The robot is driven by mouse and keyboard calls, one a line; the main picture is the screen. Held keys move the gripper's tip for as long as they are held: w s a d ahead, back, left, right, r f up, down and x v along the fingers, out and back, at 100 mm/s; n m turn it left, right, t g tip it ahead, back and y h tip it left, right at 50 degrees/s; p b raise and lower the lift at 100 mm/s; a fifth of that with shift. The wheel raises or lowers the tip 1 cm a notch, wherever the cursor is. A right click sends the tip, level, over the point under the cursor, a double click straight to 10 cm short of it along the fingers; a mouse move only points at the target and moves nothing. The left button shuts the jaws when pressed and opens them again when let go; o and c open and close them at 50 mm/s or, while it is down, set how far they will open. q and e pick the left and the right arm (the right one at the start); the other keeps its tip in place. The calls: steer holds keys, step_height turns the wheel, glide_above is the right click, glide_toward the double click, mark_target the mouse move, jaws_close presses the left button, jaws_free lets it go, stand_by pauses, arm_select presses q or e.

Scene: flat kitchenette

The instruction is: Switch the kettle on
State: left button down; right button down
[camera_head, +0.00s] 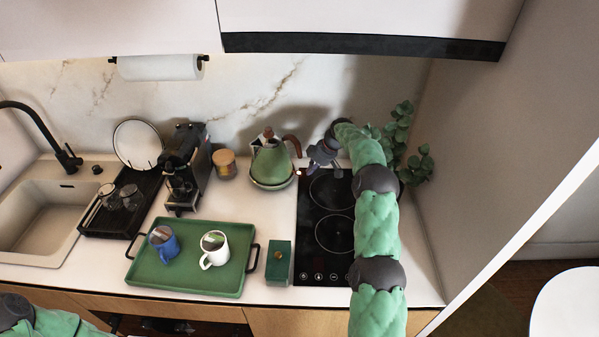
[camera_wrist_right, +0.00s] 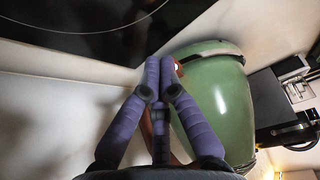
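The green kettle (camera_head: 270,160) with its brown handle (camera_head: 292,145) stands upright on its base (camera_head: 271,186) against the back wall, left of the hob. In the right wrist view the kettle (camera_wrist_right: 218,100) fills the area right of the fingers, with part of the handle hidden behind them. A small pale spot shows low at the kettle's right side, by the fingertips. My right gripper (camera_head: 318,157) is just right of the kettle. In the right wrist view its purple fingertips (camera_wrist_right: 160,68) are together, with nothing visible between them. Contact with the kettle cannot be told. My left gripper is out of view.
The black hob (camera_head: 326,240) lies under my right arm, with a plant (camera_head: 418,165) to the right. A green tray (camera_head: 190,278) holds a blue mug (camera_head: 164,246) and a white mug (camera_head: 214,250). A green box (camera_head: 279,264), jar (camera_head: 224,163) and coffee machine (camera_head: 184,170) stand nearby.

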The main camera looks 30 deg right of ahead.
steer(key=v, duration=1.2)
steer(key=shift+a, duration=0.1)
